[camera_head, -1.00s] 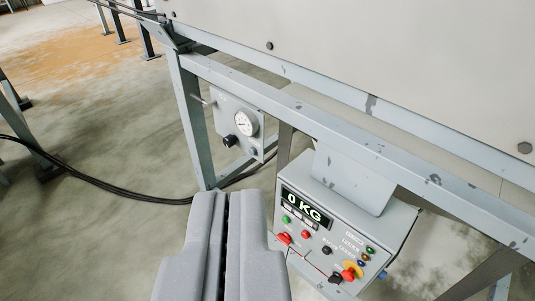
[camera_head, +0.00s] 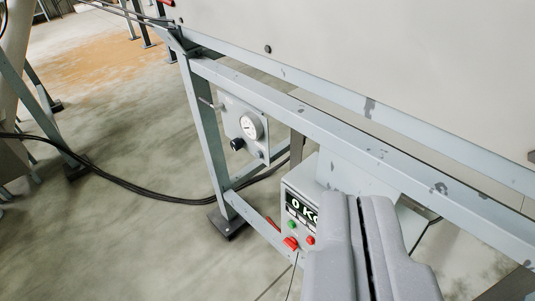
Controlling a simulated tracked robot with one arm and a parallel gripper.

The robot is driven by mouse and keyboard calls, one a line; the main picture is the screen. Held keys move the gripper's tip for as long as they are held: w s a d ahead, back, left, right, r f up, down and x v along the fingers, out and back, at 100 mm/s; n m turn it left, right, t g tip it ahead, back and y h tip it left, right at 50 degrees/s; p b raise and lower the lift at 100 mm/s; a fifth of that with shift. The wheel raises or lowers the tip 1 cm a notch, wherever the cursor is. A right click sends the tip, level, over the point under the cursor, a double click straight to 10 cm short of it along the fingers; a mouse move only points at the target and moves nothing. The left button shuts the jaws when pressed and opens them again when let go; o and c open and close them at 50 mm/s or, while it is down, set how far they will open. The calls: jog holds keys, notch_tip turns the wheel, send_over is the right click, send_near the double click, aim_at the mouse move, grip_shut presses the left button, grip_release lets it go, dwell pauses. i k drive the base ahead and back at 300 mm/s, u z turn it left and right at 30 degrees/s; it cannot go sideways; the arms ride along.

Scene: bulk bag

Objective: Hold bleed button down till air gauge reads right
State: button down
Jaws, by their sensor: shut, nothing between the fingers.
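The round white air gauge (camera_head: 251,126) sits on a small grey panel (camera_head: 232,108) fixed to the frame, left of centre. Its needle is too small to read. A black knob (camera_head: 237,144) is below and left of the gauge. A small light button-like fitting (camera_head: 260,154) is low on the same panel; I cannot tell if it is the bleed button. My gripper (camera_head: 364,198) is shut and empty, to the right of the panel and apart from it. It hides much of the control box (camera_head: 291,181) behind it.
The control box shows part of a "0 KG" display (camera_head: 301,209), with green and red buttons. A long grey beam (camera_head: 300,116) crosses above, under a large pale hopper wall (camera_head: 400,70). Black hoses (camera_head: 140,196) run along the floor at left.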

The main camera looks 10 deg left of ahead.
aim_at(259, 155)
jog(key=i, duration=0.95)
jog(key=u, duration=0.05)
